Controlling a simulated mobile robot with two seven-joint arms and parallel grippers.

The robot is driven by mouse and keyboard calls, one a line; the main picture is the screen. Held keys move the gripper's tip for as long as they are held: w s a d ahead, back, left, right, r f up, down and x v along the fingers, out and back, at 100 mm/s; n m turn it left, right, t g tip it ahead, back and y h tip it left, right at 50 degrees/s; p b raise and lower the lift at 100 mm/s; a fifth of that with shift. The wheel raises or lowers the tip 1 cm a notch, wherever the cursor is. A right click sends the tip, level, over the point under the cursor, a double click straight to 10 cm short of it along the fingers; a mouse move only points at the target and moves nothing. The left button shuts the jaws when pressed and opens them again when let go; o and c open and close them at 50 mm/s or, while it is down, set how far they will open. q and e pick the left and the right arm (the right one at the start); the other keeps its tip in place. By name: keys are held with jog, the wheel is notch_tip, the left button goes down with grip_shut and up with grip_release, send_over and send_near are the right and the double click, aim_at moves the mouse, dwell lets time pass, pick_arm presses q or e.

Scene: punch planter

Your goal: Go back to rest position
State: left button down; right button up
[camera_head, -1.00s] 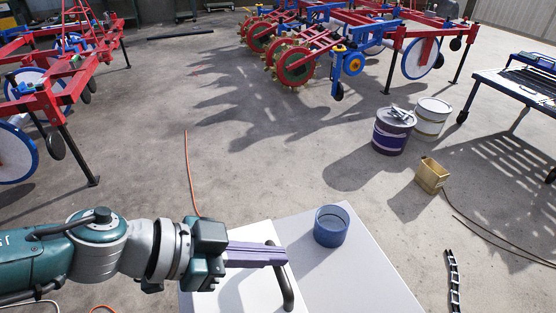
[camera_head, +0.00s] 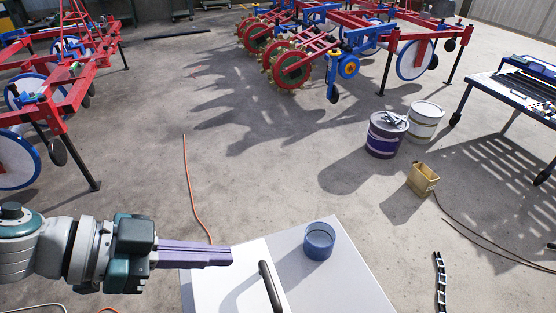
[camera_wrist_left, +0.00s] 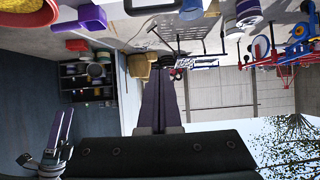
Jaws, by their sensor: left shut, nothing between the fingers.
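My left gripper (camera_head: 231,256) comes in from the left in the head view, its purple fingers shut with nothing between them. Its tips are over the left edge of the white table, left of a dark curved bar (camera_head: 269,287) and apart from it. A blue cup (camera_head: 319,241) stands upright on the table to the right. In the left wrist view, the left gripper's fingers (camera_wrist_left: 160,95) lie together. A purple-fingered shape at the left of that view looks like my right gripper (camera_wrist_left: 62,122); whether it is open is unclear.
The white table (camera_head: 345,287) has bare room at right. Beyond it, a purple bucket (camera_head: 384,142), a white bucket (camera_head: 423,124) and a yellow container (camera_head: 422,180) stand on the floor. An orange cable (camera_head: 190,185) runs behind the table. Red and blue farm machines stand farther back.

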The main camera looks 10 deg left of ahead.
pick_arm(q)
jog(key=w+d+r+n+t+y+p, duration=0.2)
jog(key=w+r+n+t+y, duration=0.3)
jog(key=r, duration=0.5)
jog(key=s+a+r+n+g+y+p, duration=0.1)
jog(key=s+a+n+g+y, duration=0.2)
jog(key=s, duration=0.6)
jog(key=s+a+r+n+g+y+p, duration=0.15)
jog(key=s+g, duration=0.35)
jog(key=s, duration=0.5)
notch_tip(320, 180, up, 37)
jog(key=p, duration=3.8)
jog(key=shift+a+r, duration=0.15)
jog(key=shift+a, duration=0.25)
